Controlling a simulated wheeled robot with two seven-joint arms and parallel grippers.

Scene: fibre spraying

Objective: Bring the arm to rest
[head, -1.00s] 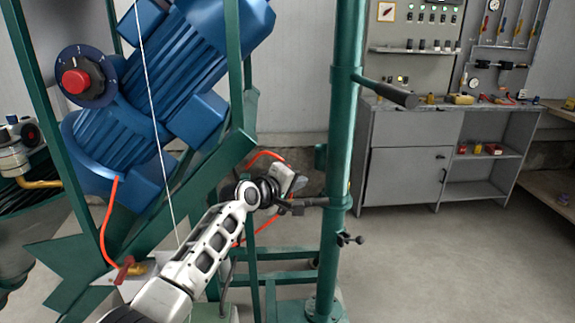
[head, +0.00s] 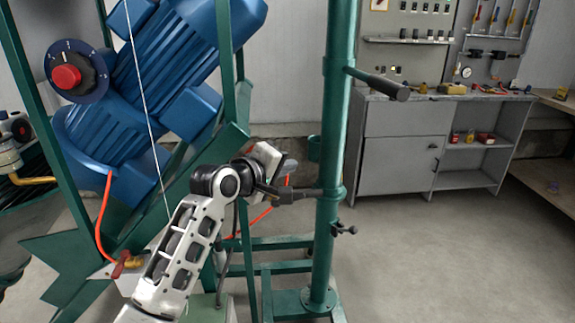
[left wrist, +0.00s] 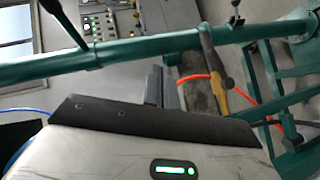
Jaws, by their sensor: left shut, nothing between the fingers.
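My left arm (head: 183,255) comes up from the bottom left of the head view, bent at a joint above the white ribbed link. My left gripper (head: 290,195) is at its far end, close to the green upright pole (head: 329,150); I cannot tell if it touches it. In the left wrist view the dark fingers (left wrist: 162,88) are together with nothing between them. The pole crosses that view just beyond the fingertips (left wrist: 130,50). My right gripper is not in view.
A green frame carries a blue machine (head: 160,75) with a red knob (head: 66,77). A red hose (head: 258,218) hangs behind my arm. A side handle (head: 378,83) juts from the pole. A grey cabinet (head: 400,165) stands behind; the floor at right is clear.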

